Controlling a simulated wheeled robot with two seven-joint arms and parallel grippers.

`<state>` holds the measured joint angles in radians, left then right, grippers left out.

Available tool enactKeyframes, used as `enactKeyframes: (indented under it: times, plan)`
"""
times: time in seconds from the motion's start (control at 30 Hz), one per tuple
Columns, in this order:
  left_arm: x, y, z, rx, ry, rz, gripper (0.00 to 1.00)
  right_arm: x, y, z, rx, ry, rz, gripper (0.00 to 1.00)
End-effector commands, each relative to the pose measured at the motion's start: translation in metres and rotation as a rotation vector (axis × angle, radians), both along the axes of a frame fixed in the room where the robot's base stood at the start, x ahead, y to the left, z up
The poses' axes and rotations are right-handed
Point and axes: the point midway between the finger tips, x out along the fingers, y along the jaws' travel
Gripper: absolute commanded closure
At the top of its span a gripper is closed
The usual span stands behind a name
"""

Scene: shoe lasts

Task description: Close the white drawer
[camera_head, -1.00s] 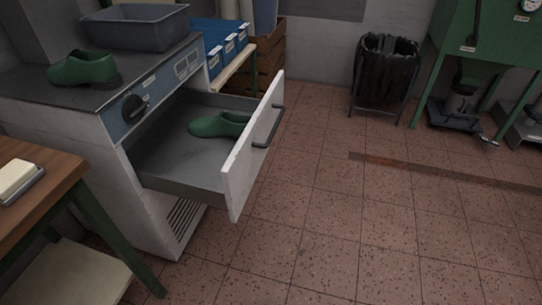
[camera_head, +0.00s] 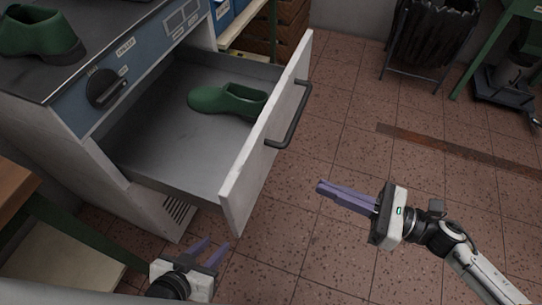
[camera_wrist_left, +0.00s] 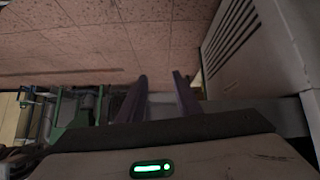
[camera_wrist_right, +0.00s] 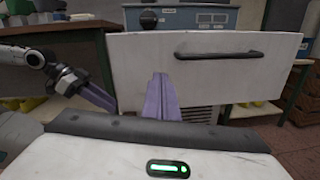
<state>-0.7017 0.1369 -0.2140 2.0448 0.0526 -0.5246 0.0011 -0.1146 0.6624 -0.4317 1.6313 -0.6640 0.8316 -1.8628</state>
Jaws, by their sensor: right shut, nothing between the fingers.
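The white drawer (camera_head: 262,150) is pulled far out of the white cabinet, and a green shoe last (camera_head: 228,101) lies inside it. Its dark handle (camera_head: 294,115) is on the outer front face. The drawer front (camera_wrist_right: 205,75) also fills much of the right wrist view. My right gripper (camera_head: 320,187) is shut and empty, to the right of the drawer front and apart from it, pointing toward it. My left gripper (camera_head: 212,250) is open and empty, low in front of the cabinet and below the drawer's near corner. Both its fingers show apart in the left wrist view (camera_wrist_left: 160,82).
Another green shoe last (camera_head: 40,35) stands on the cabinet top, above a dark knob (camera_head: 105,88). A wooden table (camera_head: 14,190) with green legs is at the left. A black bin (camera_head: 432,38) stands at the back. The tiled floor right of the drawer is clear.

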Motion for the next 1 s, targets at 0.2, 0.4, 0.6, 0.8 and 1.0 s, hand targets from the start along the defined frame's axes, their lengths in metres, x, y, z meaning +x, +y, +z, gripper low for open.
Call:
enactKeyframes:
  times: [0.2, 0.4, 0.6, 0.8, 1.0]
  plan:
    - [-0.001, 0.001, -0.002, 0.002, 0.004, -0.001, 0.69, -0.009, 0.000, -0.005, -0.086, -0.151, 0.090, 1.00]
    - [-0.002, 0.001, 0.000, 0.004, 0.006, -0.001, 0.69, 0.000, 0.027, -0.002, -0.084, -0.156, 0.092, 1.00]
    - [-0.002, 0.001, 0.004, 0.006, 0.006, -0.002, 0.69, 0.013, 0.069, -0.001, -0.082, -0.155, 0.091, 1.00]
    - [-0.002, 0.002, 0.007, 0.008, 0.006, -0.001, 0.69, 0.025, 0.105, -0.002, -0.083, -0.152, 0.090, 1.00]
    - [-0.001, 0.002, 0.007, 0.011, 0.008, -0.002, 0.69, 0.031, 0.125, -0.004, -0.085, -0.151, 0.089, 1.00]
